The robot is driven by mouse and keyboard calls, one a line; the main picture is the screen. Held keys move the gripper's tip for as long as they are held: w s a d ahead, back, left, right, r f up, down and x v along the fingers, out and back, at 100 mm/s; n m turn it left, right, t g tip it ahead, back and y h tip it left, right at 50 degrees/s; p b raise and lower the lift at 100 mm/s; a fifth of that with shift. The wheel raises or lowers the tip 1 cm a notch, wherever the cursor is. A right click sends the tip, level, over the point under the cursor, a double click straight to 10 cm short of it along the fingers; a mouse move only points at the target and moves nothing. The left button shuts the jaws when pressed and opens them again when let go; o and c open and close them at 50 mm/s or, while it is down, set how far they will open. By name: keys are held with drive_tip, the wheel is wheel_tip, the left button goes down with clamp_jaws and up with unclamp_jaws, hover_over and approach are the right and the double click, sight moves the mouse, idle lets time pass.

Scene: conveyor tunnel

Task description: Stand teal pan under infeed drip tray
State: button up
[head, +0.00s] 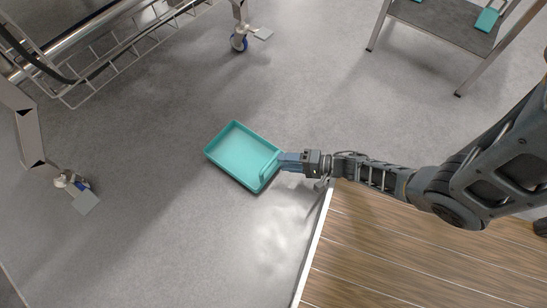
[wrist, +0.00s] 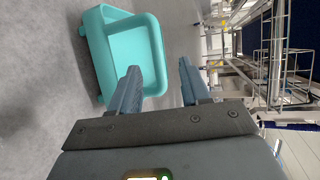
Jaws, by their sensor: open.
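The teal pan (head: 236,152) is a shallow rectangular tray lying flat on the grey floor, empty, with a raised handle at its right end. My gripper (head: 283,161) is at the handle end of the pan, low over the floor. In the wrist view the pan (wrist: 122,45) is at upper left. There my gripper (wrist: 158,68) has its two fingers apart with nothing gripped between them. The left finger overlaps the pan's near edge; I cannot tell whether it touches. The infeed drip tray cannot be made out clearly in either view.
A metal conveyor frame with a wire rack (head: 110,50) stands at upper left, on casters (head: 239,42) with floor plates. A dark-topped stand (head: 440,22) holding a teal item (head: 488,19) is at upper right. A wooden-slatted platform (head: 400,250) lies at lower right. Floor around the pan is clear.

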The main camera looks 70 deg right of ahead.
drive_tip(key=s+d+r+n, duration=0.2)
drive_tip(key=s+r+n, duration=0.3)
drive_tip(key=s+r, duration=0.15)
drive_tip(key=s+a+r+n, duration=0.1)
drive_tip(key=a+r+n, duration=0.3)
drive_tip(key=r, duration=0.7)
drive_tip(key=s+a+r+n+h, duration=0.1)
drive_tip(key=a+r+n, duration=0.3)
drive_tip(key=a+r, duration=0.5)
drive_tip(key=s+a+r+n+h, duration=0.1)
drive_tip(key=a+r+n, duration=0.3)
drive_tip(key=r, duration=1)
drive_tip(key=a, duration=0.3)
drive_tip(key=shift+s+r+n+p, duration=0.25)
drive_tip(key=shift+r+n+p, duration=0.05)
drive_tip(key=shift+p, duration=0.1)
drive_tip(key=shift+d, duration=0.1)
